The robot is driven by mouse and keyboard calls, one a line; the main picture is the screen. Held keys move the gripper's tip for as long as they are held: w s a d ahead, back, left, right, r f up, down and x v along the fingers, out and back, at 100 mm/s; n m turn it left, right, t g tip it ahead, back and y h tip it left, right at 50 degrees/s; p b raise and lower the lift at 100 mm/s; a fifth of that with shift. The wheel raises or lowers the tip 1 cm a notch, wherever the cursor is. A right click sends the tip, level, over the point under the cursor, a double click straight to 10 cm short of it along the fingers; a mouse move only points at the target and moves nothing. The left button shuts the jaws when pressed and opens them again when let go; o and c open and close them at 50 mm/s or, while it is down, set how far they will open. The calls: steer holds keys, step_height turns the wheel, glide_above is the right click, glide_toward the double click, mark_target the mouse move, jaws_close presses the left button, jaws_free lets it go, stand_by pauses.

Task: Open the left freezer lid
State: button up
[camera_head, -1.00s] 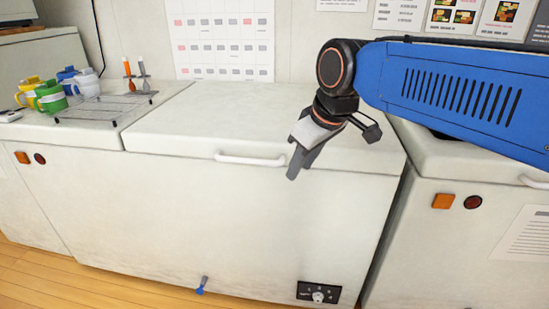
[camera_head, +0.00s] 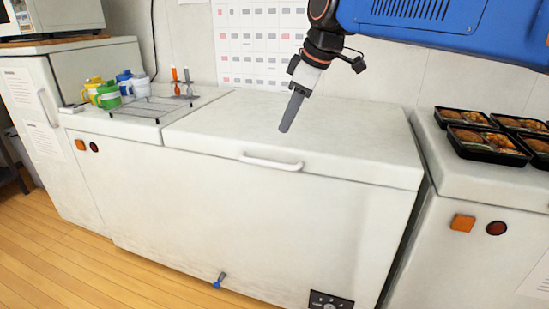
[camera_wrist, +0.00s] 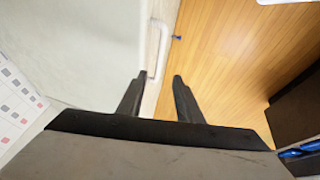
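The white freezer lid (camera_head: 300,128) lies closed on the chest freezer in the middle of the head view. Its white bar handle (camera_head: 271,163) runs along the front edge. My gripper (camera_head: 286,130) points down above the lid, behind and slightly right of the handle in the picture; its fingers overlap there. In the wrist view my gripper (camera_wrist: 160,76) shows two dark fingers apart with nothing between the tips. The handle (camera_wrist: 157,50) shows just past the tips, and the lid (camera_wrist: 80,50) fills the left side. I see no contact with the handle.
A wire rack (camera_head: 150,106) and several coloured mugs (camera_head: 108,97) stand left of the lid. Several filled bento trays (camera_head: 488,143) sit on the right freezer (camera_head: 465,180). A wall calendar (camera_head: 258,45) hangs behind the lid. Wooden floor (camera_head: 60,240) is clear in front.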

mark_target(271, 163)
steer(key=x, duration=1.5)
steer(key=shift+f, duration=0.1)
steer(key=shift+c, duration=0.6)
jaws_close()
